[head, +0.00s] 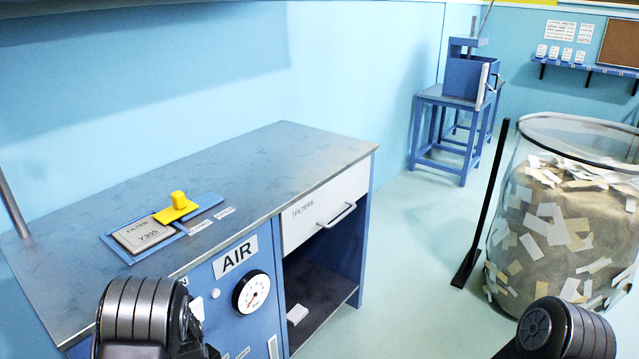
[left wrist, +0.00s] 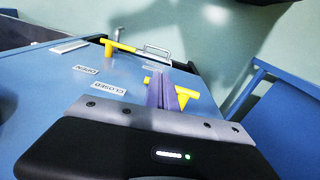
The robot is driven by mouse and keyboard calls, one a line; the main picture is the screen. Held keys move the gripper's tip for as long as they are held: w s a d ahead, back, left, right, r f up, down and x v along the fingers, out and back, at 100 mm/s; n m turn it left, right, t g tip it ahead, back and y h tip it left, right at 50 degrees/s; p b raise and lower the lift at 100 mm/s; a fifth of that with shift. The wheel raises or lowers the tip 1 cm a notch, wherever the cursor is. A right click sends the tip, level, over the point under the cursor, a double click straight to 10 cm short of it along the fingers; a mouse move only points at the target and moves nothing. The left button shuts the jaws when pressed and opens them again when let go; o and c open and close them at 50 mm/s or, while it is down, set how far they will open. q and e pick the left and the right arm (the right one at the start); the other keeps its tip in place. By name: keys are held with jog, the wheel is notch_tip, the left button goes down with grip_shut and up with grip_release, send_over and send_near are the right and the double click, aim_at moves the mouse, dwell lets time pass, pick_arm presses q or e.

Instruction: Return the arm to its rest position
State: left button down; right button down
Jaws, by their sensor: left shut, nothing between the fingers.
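In the left wrist view my left gripper (left wrist: 167,92) shows as two purple fingers pressed together, with nothing between them. A yellow handle (left wrist: 188,93) lies just beyond the fingertips and is partly hidden by them; I cannot tell whether they touch. In the head view only dark rounded links of my two arms show at the bottom left and bottom right. Neither gripper's fingers show there, and my right gripper is out of view.
A workbench (head: 290,150) stands at left with a filter plate (head: 149,234), a yellow knob (head: 178,203), an AIR gauge (head: 251,292) and a shut drawer (head: 325,212). A clear bin of paper scraps (head: 560,225) stands right. The left wrist view shows another yellow handle (left wrist: 118,45).

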pick_arm(q)
jog(key=s+d+f+m+p, duration=0.1)
jog(key=s+d+f+m, duration=0.25)
jog(key=s+d, duration=0.4)
jog(key=s+d+r+m+h+p, duration=0.2)
jog(key=s+d+m+h, duration=0.2)
jog(key=s+d, duration=1.1)
jog(key=shift+s+d+r+m+p, duration=0.2)
jog(key=shift+s+d+m+p, duration=0.1)
jog(key=shift+s+m, duration=0.8)
jog(key=shift+w, duration=0.25)
